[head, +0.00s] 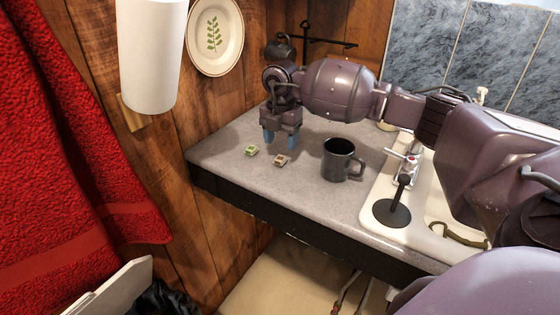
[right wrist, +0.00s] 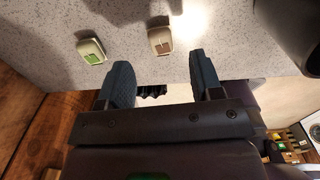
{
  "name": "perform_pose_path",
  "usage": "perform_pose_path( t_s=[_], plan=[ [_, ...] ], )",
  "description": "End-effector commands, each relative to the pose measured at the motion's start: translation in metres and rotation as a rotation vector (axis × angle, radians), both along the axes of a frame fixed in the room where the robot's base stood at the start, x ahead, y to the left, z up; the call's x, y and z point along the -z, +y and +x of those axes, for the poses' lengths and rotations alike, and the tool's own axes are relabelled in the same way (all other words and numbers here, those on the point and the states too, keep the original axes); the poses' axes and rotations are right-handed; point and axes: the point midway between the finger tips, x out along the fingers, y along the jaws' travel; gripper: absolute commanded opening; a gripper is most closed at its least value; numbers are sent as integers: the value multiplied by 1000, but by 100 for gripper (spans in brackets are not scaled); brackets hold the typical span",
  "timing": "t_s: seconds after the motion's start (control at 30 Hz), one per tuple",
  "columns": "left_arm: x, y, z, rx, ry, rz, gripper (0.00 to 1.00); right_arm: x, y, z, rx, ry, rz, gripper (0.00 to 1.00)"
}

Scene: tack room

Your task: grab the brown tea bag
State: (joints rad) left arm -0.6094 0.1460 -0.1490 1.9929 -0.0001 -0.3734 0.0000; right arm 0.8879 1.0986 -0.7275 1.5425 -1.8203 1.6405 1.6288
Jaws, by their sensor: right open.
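The brown tea bag (head: 280,160) lies flat on the grey speckled counter (head: 310,195). It also shows in the right wrist view (right wrist: 160,40), just beyond the gap between the fingertips. A green tea bag (head: 251,150) lies to its left, and shows in the right wrist view (right wrist: 91,50) too. My right gripper (head: 281,138) is open and empty, fingers pointing down, just behind the two tea bags. In the right wrist view its two blue fingers (right wrist: 161,78) are spread apart, touching neither tea bag. My left gripper is not in view.
A dark mug (head: 338,160) stands on the counter right of the brown tea bag, and its edge shows in the right wrist view. A sink (head: 372,215) with a tap is further right. A wooden wall bounds the left side.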

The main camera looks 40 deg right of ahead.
Motion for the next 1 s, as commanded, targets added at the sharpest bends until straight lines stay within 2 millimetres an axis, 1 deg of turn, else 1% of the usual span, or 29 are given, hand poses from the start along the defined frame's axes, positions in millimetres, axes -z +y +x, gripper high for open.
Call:
perform_pose_path(
  t_s=[0.17, 0.5, 0.6, 0.77, 0.87, 1.0],
  plan=[
    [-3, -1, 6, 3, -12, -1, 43, 9, 0, 0, -1, -1, 2, 60],
    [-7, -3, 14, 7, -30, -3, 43, 52, -3, 1, -1, 1, 3, 60],
    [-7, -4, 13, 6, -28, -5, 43, 55, -3, 1, -2, -1, 2, 60],
    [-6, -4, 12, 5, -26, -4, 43, 55, -3, 1, -2, -2, 2, 60],
    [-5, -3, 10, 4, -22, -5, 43, 55, -3, 1, -2, -1, 2, 46],
    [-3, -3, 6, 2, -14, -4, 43, 55, -3, 1, -2, -1, 2, 24]
  ],
)
